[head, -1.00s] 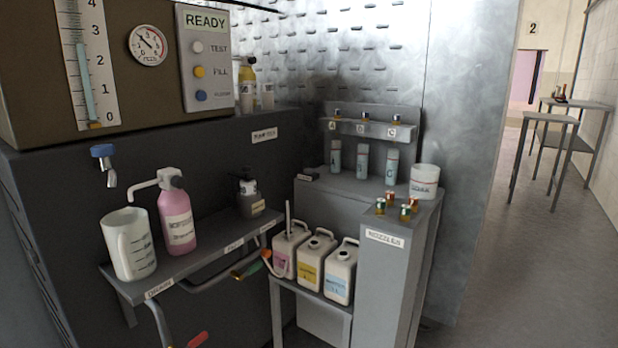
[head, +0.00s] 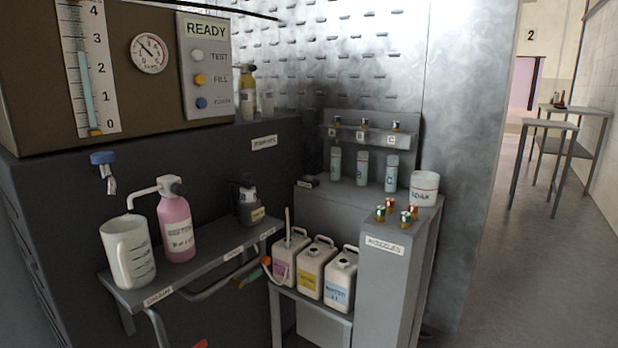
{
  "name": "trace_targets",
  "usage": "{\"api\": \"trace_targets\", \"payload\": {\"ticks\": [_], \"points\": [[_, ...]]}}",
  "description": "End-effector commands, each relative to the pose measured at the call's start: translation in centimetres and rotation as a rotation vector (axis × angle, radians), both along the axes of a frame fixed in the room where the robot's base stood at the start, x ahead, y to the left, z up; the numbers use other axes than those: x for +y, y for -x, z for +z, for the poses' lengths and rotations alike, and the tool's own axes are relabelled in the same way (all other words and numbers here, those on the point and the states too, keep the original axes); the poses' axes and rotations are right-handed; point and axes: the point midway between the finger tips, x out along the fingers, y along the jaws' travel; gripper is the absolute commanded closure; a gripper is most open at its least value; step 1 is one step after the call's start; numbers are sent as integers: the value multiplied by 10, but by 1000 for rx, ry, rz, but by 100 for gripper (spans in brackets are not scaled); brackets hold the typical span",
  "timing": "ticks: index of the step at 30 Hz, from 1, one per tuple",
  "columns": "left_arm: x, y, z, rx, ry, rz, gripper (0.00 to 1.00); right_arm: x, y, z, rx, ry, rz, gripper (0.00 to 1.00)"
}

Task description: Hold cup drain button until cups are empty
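Three pale blue cylinders, which look like the cups, stand in a row below a lettered rack (head: 370,138): the left cup (head: 336,162), the middle cup (head: 363,168) and the right cup (head: 391,173). Their liquid level is too small to tell. A small dark box (head: 308,182) with a label sits left of them on the grey cabinet; I cannot tell whether it is the drain button. The control panel has a white TEST button (head: 198,56), a yellow FILL button (head: 200,80) and a blue button (head: 202,103) whose label is blurred. Neither gripper shows.
A shelf at left holds a white jug (head: 128,252), a pink pump bottle (head: 176,226) and a dark bottle (head: 250,205). Several jerrycans (head: 315,268) stand on a low stand. A white tub (head: 424,188) is right of the cups. Floor (head: 510,270) at right is clear.

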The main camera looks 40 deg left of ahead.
Motion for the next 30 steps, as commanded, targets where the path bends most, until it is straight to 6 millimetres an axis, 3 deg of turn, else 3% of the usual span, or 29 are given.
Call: {"api": "trace_targets", "payload": {"ticks": [1, 4, 30], "points": [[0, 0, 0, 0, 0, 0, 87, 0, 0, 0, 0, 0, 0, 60], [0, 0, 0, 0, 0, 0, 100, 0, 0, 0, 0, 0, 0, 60], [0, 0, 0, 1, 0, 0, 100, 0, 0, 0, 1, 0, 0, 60]]}}
